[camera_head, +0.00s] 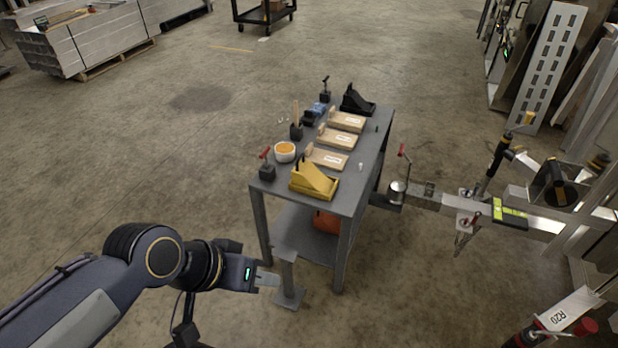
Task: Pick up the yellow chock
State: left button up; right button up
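The yellow chock (318,183) is a wedge with a dark handle or peg at its left end. It sits on the near end of the grey table (348,192). My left gripper (270,278) is below and to the left of the chock, in front of the near table legs and well apart from the chock. Its fingers look small and edge-on, so I cannot tell whether they are open or shut. Nothing is seen held in it. My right gripper is not in view.
A black chock (357,102), several wooden blocks (328,158), an orange-filled bowl (285,152) and a red-handled clamp (267,168) share the tabletop. Trailer parts crowd the right; the left floor is open.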

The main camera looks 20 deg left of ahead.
aim_at(304, 174)
jog(key=i+u, duration=0.15)
jog(key=u, duration=1.5)
jog(key=i+l+u, duration=0.15)
jog(key=l+u, duration=0.2)
jog(key=i+l+u, duration=0.1)
jog(key=l+u, duration=0.6)
jog(key=l, duration=0.45)
jog(key=i+l+u, duration=0.15)
jog(key=l, duration=0.35)
